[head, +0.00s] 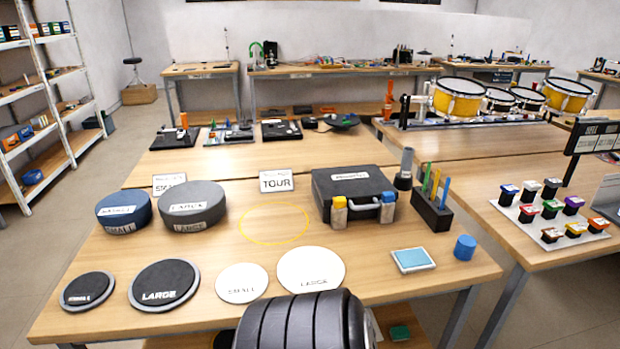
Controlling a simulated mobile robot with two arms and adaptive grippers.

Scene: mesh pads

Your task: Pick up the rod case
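A black hard case (350,187) with a front handle and a white label lies shut on the near table, right of centre. The label is too small to read, so I cannot confirm that this is the rod case. Nothing holds the case. Neither gripper shows; only a dark ribbed part, probably mine, shows at the bottom centre.
A black holder with coloured rods (432,210) and a dark grey cylinder (404,170) stand right of the case. A TOUR sign (276,181) and thick round pads (193,206) are left. Flat discs (165,285) line the front. A yellow ring (274,243) marks bare tabletop.

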